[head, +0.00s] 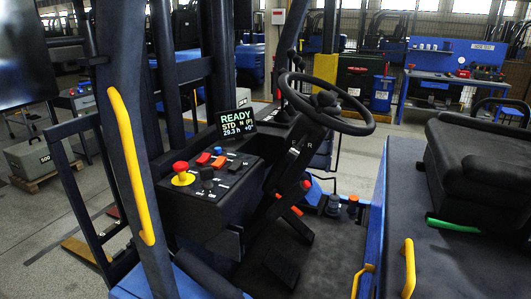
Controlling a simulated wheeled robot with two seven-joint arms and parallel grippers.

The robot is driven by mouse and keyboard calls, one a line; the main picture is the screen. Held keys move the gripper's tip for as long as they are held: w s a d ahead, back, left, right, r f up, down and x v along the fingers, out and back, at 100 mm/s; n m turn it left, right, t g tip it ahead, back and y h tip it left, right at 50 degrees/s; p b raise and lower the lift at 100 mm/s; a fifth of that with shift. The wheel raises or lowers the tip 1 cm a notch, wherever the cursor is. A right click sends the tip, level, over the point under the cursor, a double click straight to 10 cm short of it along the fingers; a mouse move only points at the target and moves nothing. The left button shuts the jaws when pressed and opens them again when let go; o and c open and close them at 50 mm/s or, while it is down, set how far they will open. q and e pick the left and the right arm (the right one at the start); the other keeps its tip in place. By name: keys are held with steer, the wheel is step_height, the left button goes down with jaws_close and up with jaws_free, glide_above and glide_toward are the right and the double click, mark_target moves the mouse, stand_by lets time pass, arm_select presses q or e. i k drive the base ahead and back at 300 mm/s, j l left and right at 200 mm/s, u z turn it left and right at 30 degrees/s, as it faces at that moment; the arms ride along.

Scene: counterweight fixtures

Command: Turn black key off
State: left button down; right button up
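A black key-like knob (207,174) stands up from the dark control panel (232,186) of a forklift cab. It is small here, so I cannot tell which way it is turned. On the same panel, a red mushroom button (181,168) on a yellow base sits to its left, and orange-red switches (203,159) sit just behind it. The display (236,122) behind the panel is lit and reads READY. Neither of my grippers shows in the head view.
A black steering wheel (325,103) stands right of the panel. A dark pillar with a yellow handrail (130,165) rises at the panel's left. The seat (480,165) and a yellow grab handle (408,268) are at the right. Open space lies above the panel.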

mark_target(207, 174)
steer(key=i+j+z, duration=0.1)
steer(key=z, duration=0.35)
steer(key=j+z, duration=0.5)
steer(key=i+j+z, duration=0.1)
steer(key=z, duration=0.35)
